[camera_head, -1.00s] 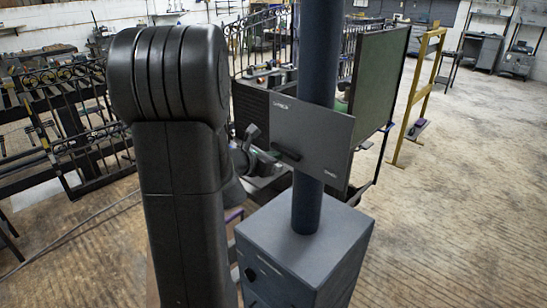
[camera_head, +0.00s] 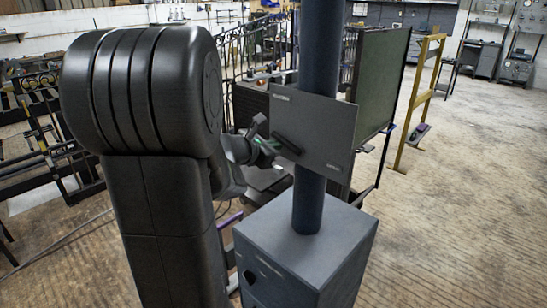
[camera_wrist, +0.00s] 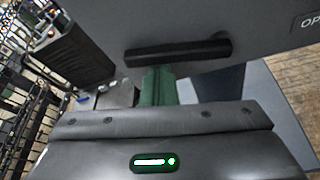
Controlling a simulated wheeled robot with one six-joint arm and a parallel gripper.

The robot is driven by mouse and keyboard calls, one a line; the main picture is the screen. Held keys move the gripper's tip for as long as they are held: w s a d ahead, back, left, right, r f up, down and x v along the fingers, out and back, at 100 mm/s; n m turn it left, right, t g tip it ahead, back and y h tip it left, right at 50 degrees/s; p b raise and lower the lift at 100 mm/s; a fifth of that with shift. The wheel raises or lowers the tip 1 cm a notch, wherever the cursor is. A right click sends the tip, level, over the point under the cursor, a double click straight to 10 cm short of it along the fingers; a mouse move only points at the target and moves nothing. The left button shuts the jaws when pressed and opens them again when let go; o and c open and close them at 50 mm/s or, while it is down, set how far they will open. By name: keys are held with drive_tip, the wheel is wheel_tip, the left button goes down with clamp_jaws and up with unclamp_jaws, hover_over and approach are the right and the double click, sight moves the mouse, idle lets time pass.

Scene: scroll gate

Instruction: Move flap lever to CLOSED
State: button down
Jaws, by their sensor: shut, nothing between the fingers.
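The flap lever (camera_head: 287,144) is a black bar on a dark grey panel (camera_head: 328,125), slanting down to the right in the head view. In the wrist view the lever (camera_wrist: 178,51) lies nearly level across the panel (camera_wrist: 200,18). A label beginning "OP" (camera_wrist: 311,21) shows at the right edge there; the panel's labels are too small to read in the head view. My gripper (camera_head: 268,146) is shut and empty, at the lever's left end. Its green fingertips (camera_wrist: 157,85) show just below the lever; whether they touch it I cannot tell.
The panel is fixed to a dark round post (camera_head: 320,50) on a grey box pedestal (camera_head: 305,245). A green board (camera_head: 383,80) and a yellow frame (camera_head: 418,100) stand behind. Metal railings are at the left. The floor to the right is open.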

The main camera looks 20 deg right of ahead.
drive_tip(key=m+b, duration=0.1)
drive_tip(key=b, duration=0.3)
drive_tip(key=r+m+t+b, duration=0.1)
drive_tip(key=b, duration=0.3)
drive_tip(key=shift+s+d+r+m, duration=0.1)
drive_tip(key=shift+s+r+m, duration=0.05)
drive_tip(key=shift+s+m, duration=0.2)
drive_tip(key=m+b, duration=0.1)
drive_tip(key=b, duration=0.1)
drive_tip(key=r+m+t+b, duration=0.1)
drive_tip(key=b, duration=0.2)
drive_tip(key=s+m+t+b, duration=0.1)
drive_tip(key=b, duration=0.2)
drive_tip(key=shift+d+r, duration=0.25)
drive_tip(key=shift+r, duration=0.15)
drive_tip(key=m+b, duration=0.1)
drive_tip(key=b, duration=0.2)
drive_tip(key=s+r+m+t+b, duration=0.1)
drive_tip(key=m+b, duration=0.1)
drive_tip(key=b, duration=0.1)
drive_tip(key=s+d+r+m+b, duration=0.1)
drive_tip(key=b, duration=0.2)
drive_tip(key=shift+s+m+t+b, duration=0.2)
drive_tip(key=shift+m+t+b, duration=0.1)
drive_tip(key=shift+m+t, duration=0.1)
drive_tip(key=b, duration=0.1)
drive_tip(key=m+h+b, duration=0.1)
drive_tip(key=shift+s+d+r+m+b, duration=0.15)
drive_tip(key=shift+s+r+m+b, duration=0.15)
drive_tip(key=shift+s+b, duration=0.1)
